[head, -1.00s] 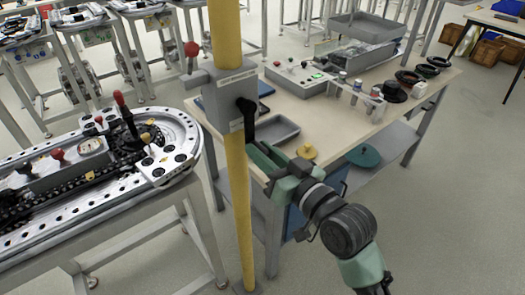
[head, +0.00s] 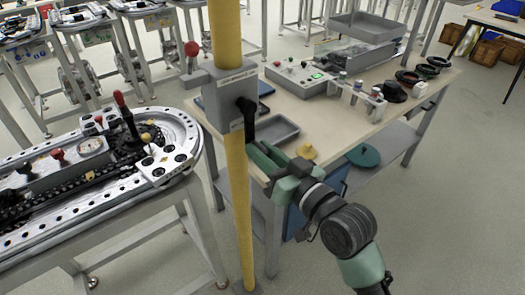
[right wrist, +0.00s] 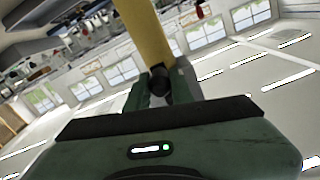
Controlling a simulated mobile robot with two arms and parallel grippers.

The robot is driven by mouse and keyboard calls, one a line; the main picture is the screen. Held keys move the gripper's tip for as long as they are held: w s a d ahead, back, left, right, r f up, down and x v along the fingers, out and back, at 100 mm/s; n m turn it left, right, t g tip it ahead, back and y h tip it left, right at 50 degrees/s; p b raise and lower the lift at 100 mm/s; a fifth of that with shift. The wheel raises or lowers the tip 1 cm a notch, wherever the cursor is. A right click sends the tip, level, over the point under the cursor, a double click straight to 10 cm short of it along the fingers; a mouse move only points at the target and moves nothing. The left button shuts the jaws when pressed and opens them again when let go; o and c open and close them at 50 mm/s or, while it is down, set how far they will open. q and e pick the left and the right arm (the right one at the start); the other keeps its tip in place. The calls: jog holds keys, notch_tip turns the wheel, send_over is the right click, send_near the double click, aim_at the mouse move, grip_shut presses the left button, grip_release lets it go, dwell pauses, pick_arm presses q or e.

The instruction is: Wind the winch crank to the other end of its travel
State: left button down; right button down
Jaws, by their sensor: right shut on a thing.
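The winch is a grey box (head: 221,100) fixed on an upright yellow post (head: 235,190). Its black crank (head: 246,118) sits on the box's right face, and its arm hangs down. My right gripper (head: 258,152) is at the lower end of the crank, shut on the crank's handle; the grip itself is mostly hidden by the green fingers. In the right wrist view, a dark round part of the crank (right wrist: 160,82) shows between the fingers, in front of the yellow post (right wrist: 148,35). My left gripper is not in view.
A lever with a red knob (head: 191,49) stands out left of the box. A ring track table (head: 165,195) stands at left.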

dwell(0.6)
jog(key=w+d+r+n+p, duration=0.2)
jog(key=d+r+n+p, duration=0.1)
jog(key=n, duration=0.6)
jog(key=w+d+r+n+p, duration=0.3)
jog(key=r+n+p, duration=0.3)
jog(key=n+p, duration=0.2)
jog(key=shift+d+r+n, duration=0.3)
jog(key=shift+d+n, duration=0.2)
jog(key=shift+n, duration=0.4)
jog(key=c, duration=1.2)
grip_release()
jog(key=shift+f, duration=0.1)
